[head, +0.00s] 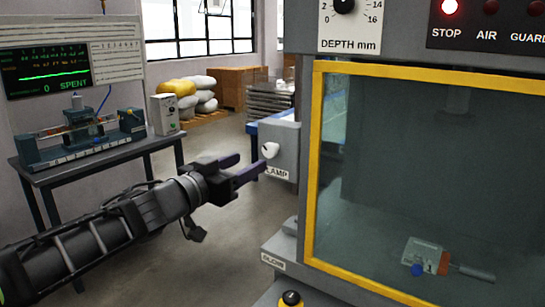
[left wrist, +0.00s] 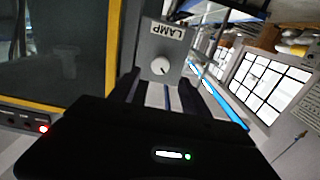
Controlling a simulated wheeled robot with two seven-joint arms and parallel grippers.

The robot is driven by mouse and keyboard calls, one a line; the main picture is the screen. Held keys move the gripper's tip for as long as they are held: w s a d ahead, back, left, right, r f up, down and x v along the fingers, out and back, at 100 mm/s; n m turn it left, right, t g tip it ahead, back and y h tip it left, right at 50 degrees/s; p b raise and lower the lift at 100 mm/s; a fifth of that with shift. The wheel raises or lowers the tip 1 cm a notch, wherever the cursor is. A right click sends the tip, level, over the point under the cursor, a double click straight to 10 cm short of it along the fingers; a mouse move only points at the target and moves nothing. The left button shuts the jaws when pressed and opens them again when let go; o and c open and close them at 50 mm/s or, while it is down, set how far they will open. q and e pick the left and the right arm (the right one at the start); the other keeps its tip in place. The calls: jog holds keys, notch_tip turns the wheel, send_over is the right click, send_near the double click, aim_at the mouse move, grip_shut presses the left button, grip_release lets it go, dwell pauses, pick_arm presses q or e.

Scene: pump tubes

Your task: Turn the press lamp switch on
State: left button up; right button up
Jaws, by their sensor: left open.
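The lamp switch is a white round knob (head: 270,150) on a grey box (head: 287,137) at the left side of the press, with a LAMP label under it. My left gripper (head: 250,165) is open and empty, its fingers pointing at the box just left of the knob. In the left wrist view the knob (left wrist: 160,67) lies just beyond and between the fingertips (left wrist: 158,88), apparently not gripped. A small dark mark shows on the knob; I cannot tell which setting it marks. My right gripper is out of view.
The press has a yellow-framed window (head: 311,165), with a small grey and orange part (head: 423,256) inside. A red STOP light (head: 449,7) glows. A dark bench (head: 100,152) with a rig stands at left. The floor between is clear.

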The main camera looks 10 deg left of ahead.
aim_at(268, 149)
pick_arm(q)
jog(key=shift+s+a+r, duration=0.1)
jog(key=shift+r, duration=0.2)
jog(key=shift+b+x, duration=0.5)
jog(key=shift+x, duration=3.45)
grip_shut()
